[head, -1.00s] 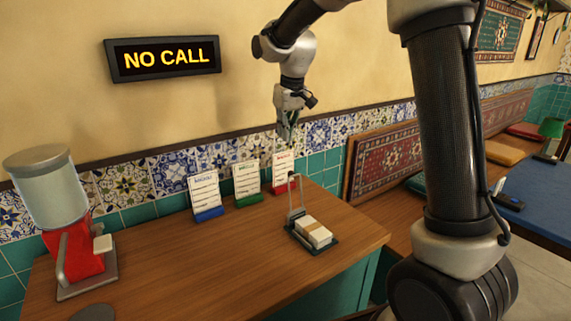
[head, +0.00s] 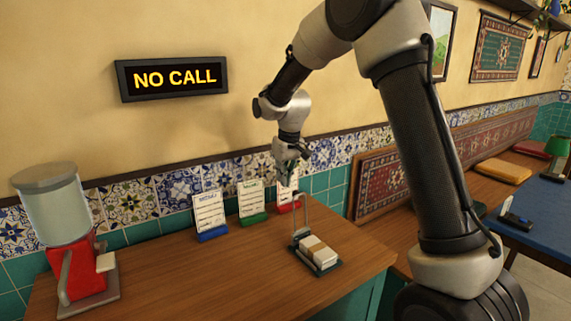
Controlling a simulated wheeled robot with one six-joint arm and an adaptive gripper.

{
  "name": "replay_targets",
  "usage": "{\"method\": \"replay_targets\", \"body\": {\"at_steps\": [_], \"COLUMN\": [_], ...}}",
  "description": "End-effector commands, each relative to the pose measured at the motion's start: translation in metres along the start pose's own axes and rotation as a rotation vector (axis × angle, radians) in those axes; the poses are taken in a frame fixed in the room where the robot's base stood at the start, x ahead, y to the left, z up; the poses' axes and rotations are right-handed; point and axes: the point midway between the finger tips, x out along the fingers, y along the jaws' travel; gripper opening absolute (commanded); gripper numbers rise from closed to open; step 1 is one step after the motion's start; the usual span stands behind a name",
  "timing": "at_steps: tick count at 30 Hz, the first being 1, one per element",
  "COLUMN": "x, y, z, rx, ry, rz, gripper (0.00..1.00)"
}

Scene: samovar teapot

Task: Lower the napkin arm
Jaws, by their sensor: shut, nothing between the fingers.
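The napkin holder (head: 328,270) stands on the counter near its right end, a dark tray with a stack of white napkins (head: 315,251) and a tan band across it. Its napkin arm (head: 294,218) is a thin metal hoop standing upright at the back left end of the tray. My gripper (head: 288,178) is shut and empty, pointing down just above the top of the raised arm. The fingertips are small and dark here, and I cannot tell whether they touch the hoop.
Three card stands with a blue (head: 212,234), a green (head: 254,218) and a red base (head: 287,207) stand along the tiled wall, the red one close behind my gripper. A red dispenser (head: 75,270) stands at the left. The counter's middle (head: 190,280) is clear.

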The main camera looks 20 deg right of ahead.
Motion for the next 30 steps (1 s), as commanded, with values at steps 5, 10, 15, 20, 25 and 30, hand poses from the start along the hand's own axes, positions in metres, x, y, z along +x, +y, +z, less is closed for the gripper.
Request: {"method": "replay_targets", "body": {"at_steps": [5, 10, 15, 20, 25, 30], "x": [0.003, -0.002, -0.003, -0.003, -0.003, -0.004], "y": [0.0, 0.0, 0.0, 0.0, 0.0, 0.0], "z": [0.019, 0.034, 0.038, 0.038, 0.037, 0.034], "rx": [0.0, 0.0, 0.0, 0.0, 0.0, 0.0], "ry": [0.001, 0.001, 0.0, 0.0, 0.004, 0.037], "rz": [0.0, 0.0, 0.0, 0.0, 0.0, -0.002], "gripper": [0.0, 0.0, 0.0, 0.0, 0.0, 0.0]}}
